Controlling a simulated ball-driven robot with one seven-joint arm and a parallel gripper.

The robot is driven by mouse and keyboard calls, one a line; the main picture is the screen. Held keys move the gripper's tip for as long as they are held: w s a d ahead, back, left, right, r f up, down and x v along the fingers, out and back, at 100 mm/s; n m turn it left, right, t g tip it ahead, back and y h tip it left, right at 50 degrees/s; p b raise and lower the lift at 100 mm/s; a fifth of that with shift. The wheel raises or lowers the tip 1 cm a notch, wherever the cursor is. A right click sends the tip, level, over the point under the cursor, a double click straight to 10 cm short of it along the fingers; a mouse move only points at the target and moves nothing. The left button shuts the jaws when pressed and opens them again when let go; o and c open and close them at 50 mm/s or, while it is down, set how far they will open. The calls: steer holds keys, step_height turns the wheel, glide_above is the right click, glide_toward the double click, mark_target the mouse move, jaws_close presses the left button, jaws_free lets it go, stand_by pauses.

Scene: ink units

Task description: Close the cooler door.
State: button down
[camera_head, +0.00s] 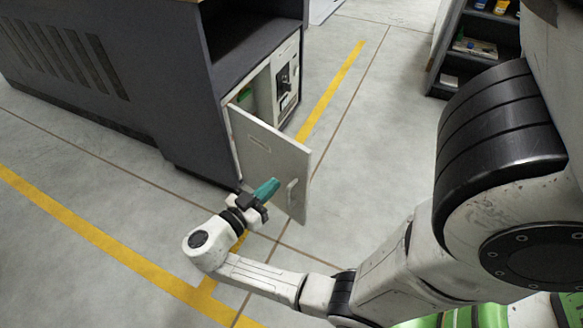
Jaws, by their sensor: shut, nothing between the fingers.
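The cooler door (262,150) is a light grey panel that stands swung open from a low compartment in the dark grey cabinet. A pale upright handle (292,194) sits near its free right edge. Inside the opening a green item (246,99) shows in part; the door hides the rest of the interior. My gripper (270,187), with teal fingers, is shut and empty. It is in front of the door's outer face, left of the handle. I cannot tell whether the fingertips touch the door.
The dark grey cabinet (175,85) stands behind and left of the door. A white panel with a black latch (284,80) is beside the opening. A dark shelf (470,42) with small items stands at the upper right. The grey floor with yellow lines is clear around the door.

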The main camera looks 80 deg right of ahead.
mark_target(302, 159)
steer(key=b+x, duration=0.1)
steer(key=x, duration=0.8)
steer(key=shift+s+d, duration=0.1)
steer(key=shift+d, duration=0.15)
steer(key=shift+f, duration=0.1)
